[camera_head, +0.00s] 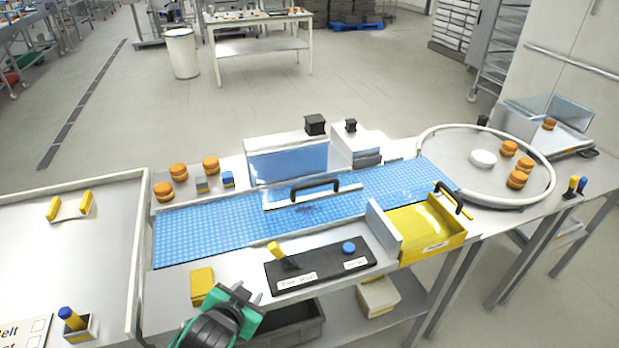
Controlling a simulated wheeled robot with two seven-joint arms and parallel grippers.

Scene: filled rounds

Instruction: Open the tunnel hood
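The tunnel hood (290,164) stands over the middle of the blue conveyor belt (205,234). It has a white frame and a see-through pane with blue showing through it. A black bar handle (316,187) sits on the white strip along its front lower edge. My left gripper (248,293), dark with green parts, is at the bottom, in front of the belt and well apart from the handle. Its two fingertips look spread, with nothing visible between them. My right gripper is not in view.
A black control panel (330,267) with a yellow lever (276,250) and blue knob (348,248) lies before the belt. A yellow block (202,286) is beside my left gripper. A yellow tray (423,226) and round turntable (450,160) stand right; several orange filled rounds (178,171) sit behind.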

